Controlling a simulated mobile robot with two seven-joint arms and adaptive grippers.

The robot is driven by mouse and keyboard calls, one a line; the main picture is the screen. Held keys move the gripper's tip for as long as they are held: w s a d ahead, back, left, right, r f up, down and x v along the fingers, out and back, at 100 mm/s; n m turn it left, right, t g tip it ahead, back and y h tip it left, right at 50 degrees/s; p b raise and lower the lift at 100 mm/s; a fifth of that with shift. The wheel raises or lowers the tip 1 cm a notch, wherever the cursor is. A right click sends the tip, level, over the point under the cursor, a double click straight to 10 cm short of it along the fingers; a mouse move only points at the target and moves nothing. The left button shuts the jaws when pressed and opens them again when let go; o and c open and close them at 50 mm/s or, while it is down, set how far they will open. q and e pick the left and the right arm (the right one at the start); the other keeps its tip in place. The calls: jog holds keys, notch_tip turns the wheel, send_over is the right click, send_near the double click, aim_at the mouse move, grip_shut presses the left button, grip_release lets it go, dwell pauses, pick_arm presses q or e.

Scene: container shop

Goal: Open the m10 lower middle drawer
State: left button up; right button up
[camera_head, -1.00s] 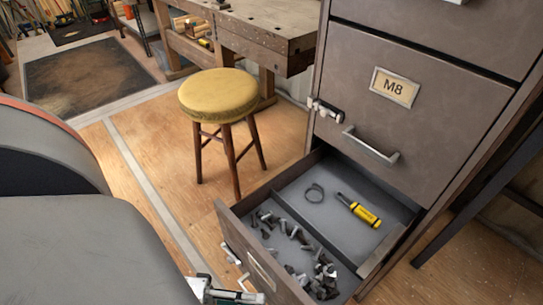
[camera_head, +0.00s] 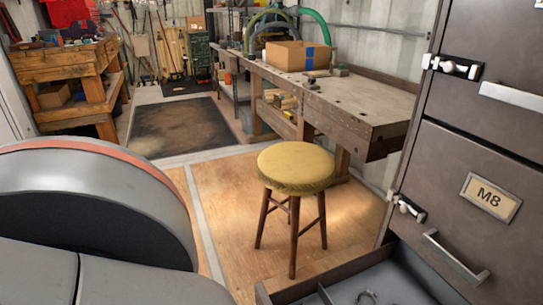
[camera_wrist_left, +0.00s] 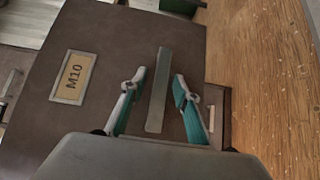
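The brown M10 drawer front (camera_wrist_left: 110,40) fills much of the left wrist view, with its M10 label (camera_wrist_left: 73,76) on the left. Its flat metal handle (camera_wrist_left: 158,105) lies between the two teal-and-white fingers of my left gripper (camera_wrist_left: 159,79). The fingers are apart, one on each side of the handle, with gaps showing. In the head view, the drawer below the M8 drawer (camera_head: 470,185) stands pulled out (camera_head: 345,283). Neither gripper shows in the head view.
A yellow stool (camera_head: 297,168) stands on the wooden floor left of the cabinet. A workbench (camera_head: 345,115) with a cardboard box (camera_head: 297,55) is behind it. A dark mat (camera_head: 182,128) lies farther back. Wooden floor is clear around the stool.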

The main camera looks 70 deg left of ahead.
pick_arm(q)
jog(key=v, duration=1.2)
dwell(0.6)
